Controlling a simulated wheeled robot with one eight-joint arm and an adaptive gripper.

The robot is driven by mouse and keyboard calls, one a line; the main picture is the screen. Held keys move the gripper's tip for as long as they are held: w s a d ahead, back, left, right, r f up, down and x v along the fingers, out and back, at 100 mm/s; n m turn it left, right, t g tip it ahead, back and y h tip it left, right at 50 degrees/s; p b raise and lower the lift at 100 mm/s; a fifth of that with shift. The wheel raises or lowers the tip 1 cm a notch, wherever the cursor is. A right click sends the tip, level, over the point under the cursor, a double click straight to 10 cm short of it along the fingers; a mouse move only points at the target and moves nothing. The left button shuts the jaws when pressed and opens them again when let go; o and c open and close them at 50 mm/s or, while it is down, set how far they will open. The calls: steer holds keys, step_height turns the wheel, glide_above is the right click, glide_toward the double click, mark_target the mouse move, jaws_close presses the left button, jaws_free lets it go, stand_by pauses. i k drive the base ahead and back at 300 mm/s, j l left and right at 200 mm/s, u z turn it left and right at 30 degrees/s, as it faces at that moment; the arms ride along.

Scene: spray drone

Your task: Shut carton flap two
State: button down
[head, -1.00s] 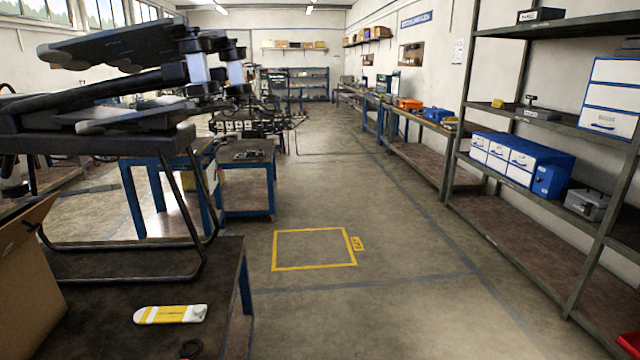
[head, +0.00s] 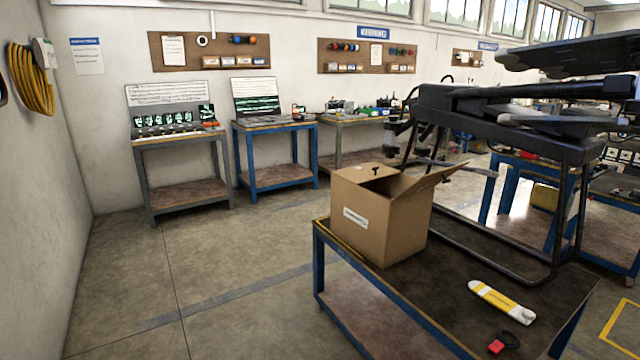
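An open-topped brown cardboard carton (head: 388,235) with a white label stands at the left end of a dark-topped blue table (head: 410,285). One flap (head: 438,182) on its right side stands up and slants outward to the right. Another panel (head: 350,176) at the top left looks lower and closer to flat, with a small black item (head: 376,170) at it. I cannot tell which flap is number two. The carton's inside is mostly hidden. My gripper is not in view.
A large dark drone (head: 520,110) on a black frame stands over the table, close to the carton's right. Floor left of the table is clear.

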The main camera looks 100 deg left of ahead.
mark_target(428, 181)
steer(key=u, duration=2.75)
